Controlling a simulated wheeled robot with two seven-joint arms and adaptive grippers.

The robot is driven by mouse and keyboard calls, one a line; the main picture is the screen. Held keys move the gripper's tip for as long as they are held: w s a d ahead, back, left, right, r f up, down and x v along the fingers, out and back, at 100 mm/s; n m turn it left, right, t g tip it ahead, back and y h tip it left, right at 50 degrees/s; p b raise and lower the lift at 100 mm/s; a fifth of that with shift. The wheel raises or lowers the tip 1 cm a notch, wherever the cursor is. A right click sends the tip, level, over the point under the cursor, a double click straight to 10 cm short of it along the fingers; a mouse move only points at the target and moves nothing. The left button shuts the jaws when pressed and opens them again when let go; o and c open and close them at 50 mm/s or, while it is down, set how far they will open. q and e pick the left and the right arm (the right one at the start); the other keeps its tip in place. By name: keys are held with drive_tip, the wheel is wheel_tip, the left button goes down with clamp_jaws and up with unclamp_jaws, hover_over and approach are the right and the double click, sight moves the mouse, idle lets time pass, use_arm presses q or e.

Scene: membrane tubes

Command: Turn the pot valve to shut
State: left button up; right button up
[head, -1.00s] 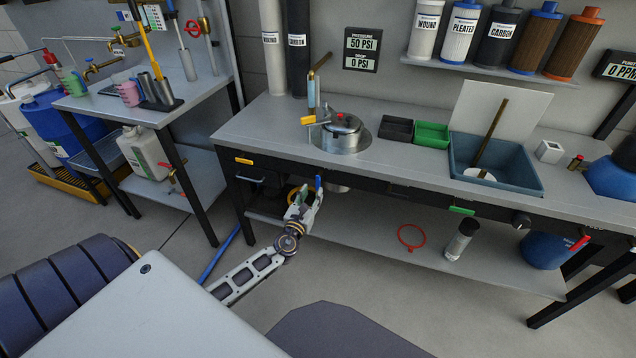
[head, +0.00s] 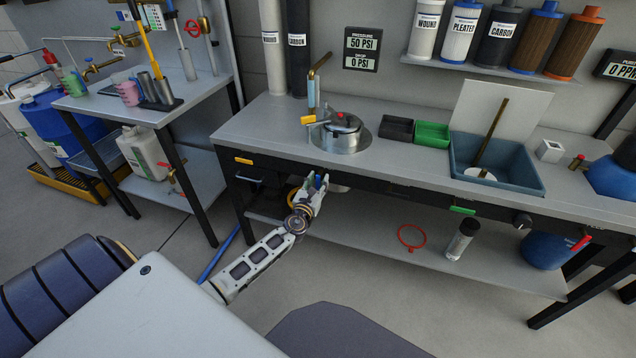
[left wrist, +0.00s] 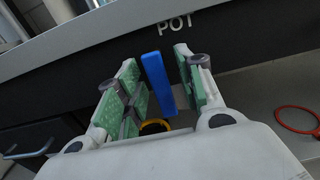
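The pot valve shows as a blue lever handle (left wrist: 158,80) below the front edge of the bench, under the word POT, in the left wrist view. It hangs nearly upright, slightly tilted. My left gripper (left wrist: 163,85) is open, with its green-padded fingers on either side of the handle. I cannot tell whether either pad touches it. In the head view my left gripper (head: 317,182) is under the bench edge, below the metal pot (head: 340,139), and hides most of the valve. The valve body is not clear. My right gripper is not in view.
A yellow ring (left wrist: 155,127) shows beyond the fingers. The bench edge (left wrist: 100,52) runs just above the gripper. The gauge panel (head: 361,49) reads 50 PSI and 0 PSI.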

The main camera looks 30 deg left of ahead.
use_arm(q)
drive_tip(key=shift+w, duration=0.1)
clamp_jaws()
idle(0.3)
